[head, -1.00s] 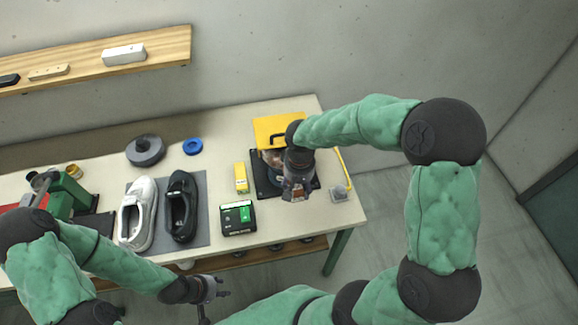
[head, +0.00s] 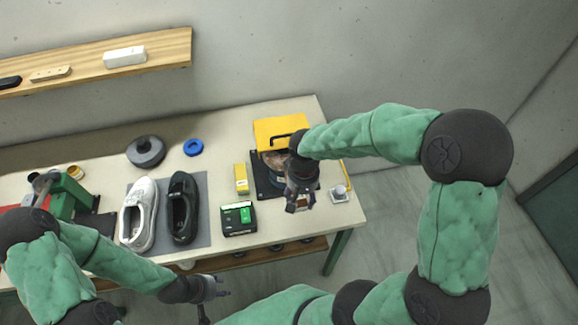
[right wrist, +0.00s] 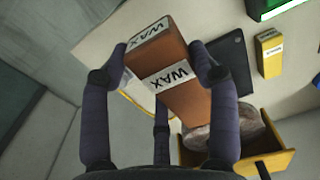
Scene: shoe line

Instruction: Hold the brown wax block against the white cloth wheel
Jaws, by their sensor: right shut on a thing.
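The brown wax block (right wrist: 172,82), with white WAX labels, is held between the fingers of my right gripper (right wrist: 168,62) in the right wrist view. The pale cloth wheel (right wrist: 238,122) shows behind the block's lower end, beside the yellow housing (right wrist: 274,160). I cannot tell whether block and wheel touch. In the head view my right gripper (head: 300,203) is over the front of the polishing machine and hides most of the wheel (head: 274,158). The block is not clear there. My left gripper (head: 219,288) is open and empty, in front of the table.
A yellow box (head: 241,178) and a green-black box (head: 238,218) stand left of the machine. A white shoe (head: 138,215) and a black shoe (head: 182,207) lie on a grey mat (head: 201,225). A small grey switch box (head: 340,194) sits by the table's right edge.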

